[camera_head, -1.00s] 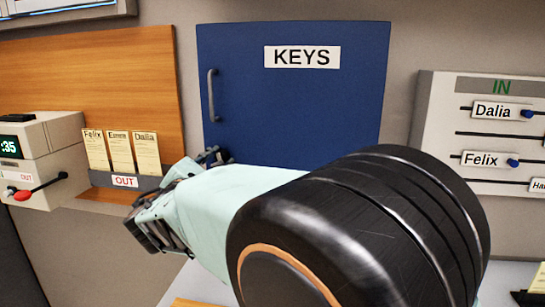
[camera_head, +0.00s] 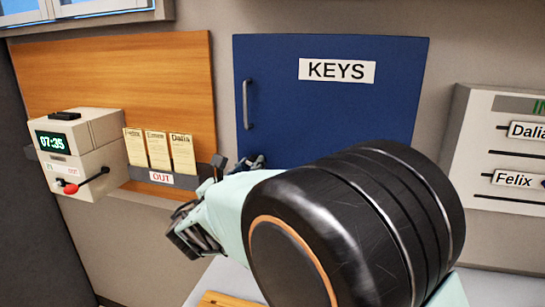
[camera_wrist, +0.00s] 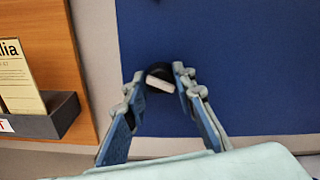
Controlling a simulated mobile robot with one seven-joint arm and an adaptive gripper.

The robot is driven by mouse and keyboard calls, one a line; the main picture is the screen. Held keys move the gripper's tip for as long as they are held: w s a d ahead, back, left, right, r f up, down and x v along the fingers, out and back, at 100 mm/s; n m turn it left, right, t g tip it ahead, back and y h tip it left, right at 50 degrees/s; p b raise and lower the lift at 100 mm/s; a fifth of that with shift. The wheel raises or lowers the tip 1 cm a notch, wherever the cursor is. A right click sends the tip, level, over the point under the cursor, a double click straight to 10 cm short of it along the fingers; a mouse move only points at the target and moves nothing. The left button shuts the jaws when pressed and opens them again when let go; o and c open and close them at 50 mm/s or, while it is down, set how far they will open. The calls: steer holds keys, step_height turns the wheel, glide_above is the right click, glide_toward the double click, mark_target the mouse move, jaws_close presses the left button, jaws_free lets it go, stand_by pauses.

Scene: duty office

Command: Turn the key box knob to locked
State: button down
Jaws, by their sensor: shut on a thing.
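The blue key box (camera_head: 300,120) with a KEYS label hangs on the wall in the head view. Its door also fills much of the wrist view (camera_wrist: 240,70). The knob (camera_wrist: 160,78) is dark and round with a white bar, low on the door near its left edge. The bar lies nearly level, sloping slightly down to the right. My gripper (camera_wrist: 159,72) has one fingertip on each side of the knob and is shut on it. In the head view my gripper and arm cover the knob and the lower part of the box.
A grey door handle (camera_head: 247,104) stands above the knob. To the left are a wooden board (camera_head: 120,75), an OUT rack (camera_head: 160,178) with cards, and a time clock (camera_head: 75,150) with a red-tipped lever. An IN board (camera_head: 490,150) hangs at the right.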

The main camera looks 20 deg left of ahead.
steer(key=shift+n+p, duration=1.8)
steer(key=shift+n, duration=0.5)
steer(key=c, duration=1.6)
jaws_free()
steer(key=s+d, duration=0.1)
steer(key=s, duration=1.1)
steer(key=shift+d, duration=0.15)
